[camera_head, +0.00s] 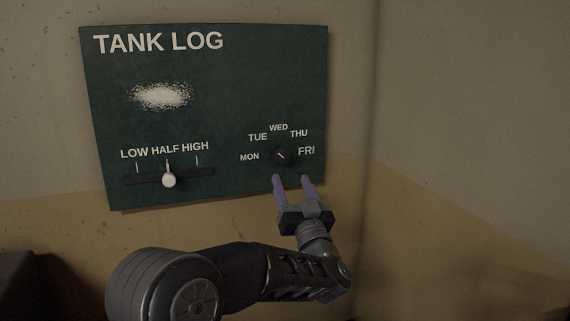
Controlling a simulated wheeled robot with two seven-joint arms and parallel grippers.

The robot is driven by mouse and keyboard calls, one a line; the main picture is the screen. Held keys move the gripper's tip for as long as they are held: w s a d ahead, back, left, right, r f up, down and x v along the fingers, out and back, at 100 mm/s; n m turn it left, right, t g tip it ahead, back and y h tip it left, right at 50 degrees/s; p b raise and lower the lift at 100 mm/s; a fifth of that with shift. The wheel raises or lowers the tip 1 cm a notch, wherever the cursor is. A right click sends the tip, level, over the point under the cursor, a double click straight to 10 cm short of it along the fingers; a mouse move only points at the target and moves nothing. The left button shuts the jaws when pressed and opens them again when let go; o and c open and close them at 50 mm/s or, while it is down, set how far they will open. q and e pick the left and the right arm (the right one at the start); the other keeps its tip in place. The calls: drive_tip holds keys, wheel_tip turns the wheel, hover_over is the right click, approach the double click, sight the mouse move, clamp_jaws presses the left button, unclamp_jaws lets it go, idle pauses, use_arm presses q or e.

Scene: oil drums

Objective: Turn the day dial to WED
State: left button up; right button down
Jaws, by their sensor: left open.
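The day dial (282,156) is a small dark knob at the lower right of the green TANK LOG board (215,95). Labels MON, TUE, WED, THU and FRI arc around it, with WED at the top. A short pale mark on the knob slants toward the upper left, roughly at TUE; it is too small to be sure. My left gripper (291,179) has purple fingers, spread open and empty. Its fingertips are just below the dial in the picture, one to each side; the gap in depth is hard to judge. My right gripper is not in view.
A slider with a white knob (169,180) sits at the board's lower left, under HALF. A white smudge (161,96) is above it. The wall meets a corner right of the board. A dark object (35,285) shows at the lower left.

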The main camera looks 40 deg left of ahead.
sight(283, 160)
use_arm(q)
drive_tip(key=p+x, duration=0.2)
drive_tip(key=x, duration=0.4)
drive_tip(key=shift+w+a+r, duration=0.2)
drive_tip(key=shift+w, duration=0.05)
drive_tip(key=shift+w+a+r, duration=0.15)
drive_tip(key=shift+w+a, duration=0.15)
drive_tip(key=shift+a, duration=0.1)
clamp_jaws()
